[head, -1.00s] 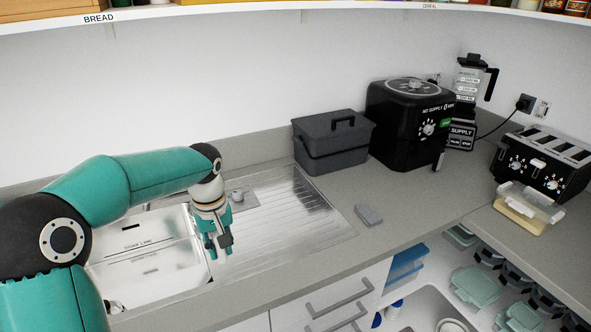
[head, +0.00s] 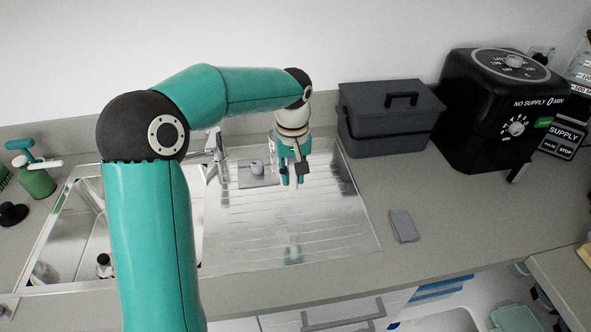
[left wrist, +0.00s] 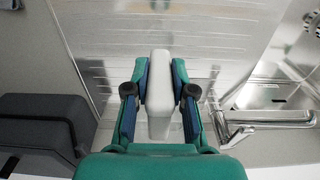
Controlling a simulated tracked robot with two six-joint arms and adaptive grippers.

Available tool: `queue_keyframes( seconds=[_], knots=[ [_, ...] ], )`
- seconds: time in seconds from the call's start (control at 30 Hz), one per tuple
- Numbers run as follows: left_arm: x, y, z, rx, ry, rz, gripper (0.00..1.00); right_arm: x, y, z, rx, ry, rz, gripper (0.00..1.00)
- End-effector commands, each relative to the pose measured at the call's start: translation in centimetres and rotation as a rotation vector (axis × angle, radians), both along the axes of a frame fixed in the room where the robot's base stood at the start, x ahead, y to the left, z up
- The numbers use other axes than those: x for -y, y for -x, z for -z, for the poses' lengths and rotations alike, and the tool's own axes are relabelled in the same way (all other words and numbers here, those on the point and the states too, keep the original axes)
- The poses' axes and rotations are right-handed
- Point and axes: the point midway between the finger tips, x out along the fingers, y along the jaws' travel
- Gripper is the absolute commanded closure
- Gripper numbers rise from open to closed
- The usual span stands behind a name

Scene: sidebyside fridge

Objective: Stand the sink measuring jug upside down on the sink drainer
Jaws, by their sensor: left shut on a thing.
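My left gripper (head: 292,180) hangs pointing down over the ribbed metal drainer (head: 335,225), towards its back. In the left wrist view its fingers (left wrist: 160,95) are shut on a pale, whitish, elongated piece (left wrist: 159,75). I take this to be part of the measuring jug, perhaps its handle; the jug's body and which way up it is cannot be made out. In the head view the held thing is mostly hidden by the gripper. The drainer below is bare at its front. My right gripper is not in view.
The sink bowl (head: 85,240) is left of the drainer, partly behind my arm, with the tap (head: 217,150) behind. A green spray bottle (head: 38,180) stands far left. A dark lidded box (head: 390,125), black cooker (head: 505,100) and grey block (head: 403,226) are to the right.

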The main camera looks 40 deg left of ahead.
Motion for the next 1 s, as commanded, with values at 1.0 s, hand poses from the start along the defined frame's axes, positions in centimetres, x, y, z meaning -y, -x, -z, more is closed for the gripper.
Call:
queue_keyframes(
  seconds=[1.0],
  knots=[
    [-0.1, 0.3, 7.7, 0.003, -0.004, -0.008, 1.00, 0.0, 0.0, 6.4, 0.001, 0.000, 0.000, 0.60]
  ],
)
